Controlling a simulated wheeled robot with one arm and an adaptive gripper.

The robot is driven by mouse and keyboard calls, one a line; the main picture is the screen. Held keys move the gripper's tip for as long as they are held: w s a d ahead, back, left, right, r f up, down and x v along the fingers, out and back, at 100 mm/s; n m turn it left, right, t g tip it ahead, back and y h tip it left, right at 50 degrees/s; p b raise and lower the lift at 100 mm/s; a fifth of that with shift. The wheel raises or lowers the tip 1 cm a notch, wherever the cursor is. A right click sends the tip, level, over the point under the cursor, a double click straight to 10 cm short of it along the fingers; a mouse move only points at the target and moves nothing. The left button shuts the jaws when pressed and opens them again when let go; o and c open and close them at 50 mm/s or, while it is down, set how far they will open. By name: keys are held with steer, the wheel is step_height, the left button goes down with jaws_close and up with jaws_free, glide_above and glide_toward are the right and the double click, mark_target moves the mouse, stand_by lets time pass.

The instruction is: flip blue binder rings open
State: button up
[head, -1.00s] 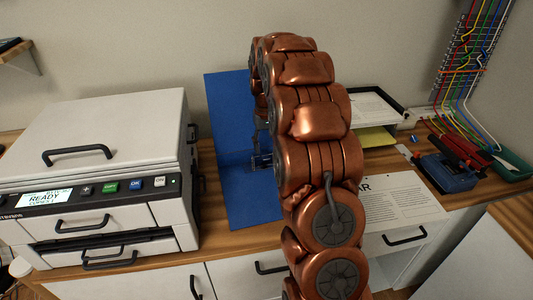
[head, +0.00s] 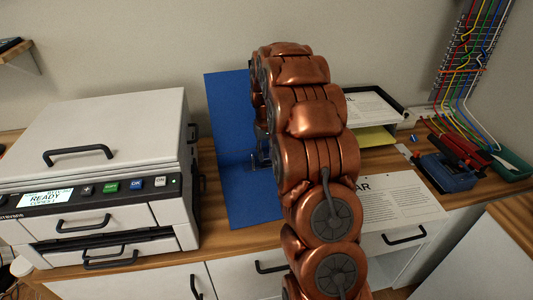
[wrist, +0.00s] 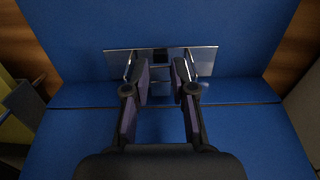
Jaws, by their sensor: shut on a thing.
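The blue binder (head: 229,120) lies spread open on the desk, one cover leaning up at the back. In the wrist view, a shiny metal ring plate (wrist: 205,57) runs across the binder's blue surface (wrist: 80,140). A thin metal ring (wrist: 127,68) shows at the left, just outside my left finger, and another shows at the right. My gripper (wrist: 162,72) is over the middle of the plate, its fingers a small gap apart and shut on the ring mechanism. The exact contact is hidden. My arm covers much of the binder in the head view.
A white printer (head: 100,140) stands close on the left. On the right are a paper tray (head: 375,105), a printed sheet (head: 400,205), a blue hole punch (head: 447,173) and a green tray (head: 510,165). Coloured cables hang at the far right.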

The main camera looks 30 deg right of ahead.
mark_target(265, 154)
jaws_close()
steer(key=shift+w+d+r+g+p, duration=0.1)
steer(key=shift+w+r+g+p, duration=0.1)
steer(key=shift+w+g+p, duration=0.3)
steer(key=shift+s, duration=0.15)
steer(key=o, duration=0.9)
jaws_free()
steer(key=shift+w+d+r, duration=0.1)
steer(key=shift+w+r, duration=0.1)
steer(key=shift+r, duration=1.8)
steer(key=shift+w+d+r, duration=0.1)
steer(key=shift+w+r, duration=0.15)
steer(key=shift+r, duration=1.75)
steer(key=shift+w+d+r, duration=0.1)
steer(key=shift+w+r, duration=0.1)
steer(key=shift+r, duration=1.8)
